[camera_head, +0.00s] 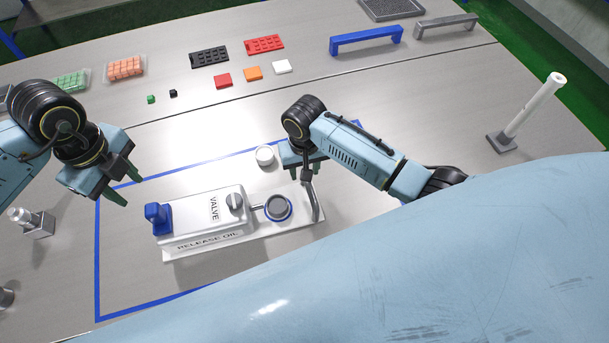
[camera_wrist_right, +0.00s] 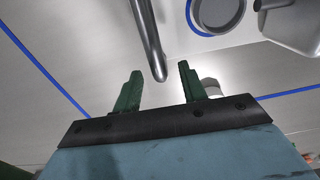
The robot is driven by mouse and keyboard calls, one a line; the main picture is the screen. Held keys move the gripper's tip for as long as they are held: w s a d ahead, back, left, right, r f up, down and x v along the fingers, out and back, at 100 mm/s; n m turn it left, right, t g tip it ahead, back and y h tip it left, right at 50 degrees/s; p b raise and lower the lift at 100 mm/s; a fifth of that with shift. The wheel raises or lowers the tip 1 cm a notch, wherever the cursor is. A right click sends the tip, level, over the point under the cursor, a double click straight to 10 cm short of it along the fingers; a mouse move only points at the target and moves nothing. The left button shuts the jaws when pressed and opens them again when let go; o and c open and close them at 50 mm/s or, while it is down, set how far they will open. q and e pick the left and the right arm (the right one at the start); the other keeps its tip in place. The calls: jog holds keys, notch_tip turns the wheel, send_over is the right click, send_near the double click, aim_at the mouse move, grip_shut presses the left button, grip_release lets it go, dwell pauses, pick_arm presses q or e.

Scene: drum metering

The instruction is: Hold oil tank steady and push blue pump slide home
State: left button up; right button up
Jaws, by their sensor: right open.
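The white oil tank (camera_head: 202,216), marked VALVE and RELEASE OIL, stands on a pale base plate with a grey knob on top. The blue pump slide (camera_head: 158,219) is at its left end. A bent metal tube (camera_head: 316,203) rises at the plate's right end, next to a round cup (camera_head: 278,207). My left gripper (camera_head: 126,188) is open and empty, above and left of the blue slide, apart from it. My right gripper (camera_head: 303,171) is at the tube's upper end. In the right wrist view its open fingers (camera_wrist_right: 160,84) flank the tube (camera_wrist_right: 150,40); contact is unclear.
A small white round container (camera_head: 265,156) stands close to the right gripper. A blue tape outline (camera_head: 97,250) surrounds the work area. Coloured trays and blocks (camera_head: 253,73) lie at the back. A white post (camera_head: 530,110) stands at the right. My blue body hides the near right table.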

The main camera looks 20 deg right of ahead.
jog(key=shift+f, duration=2.25)
grip_shut()
pick_arm(q)
jog(key=o, duration=0.4)
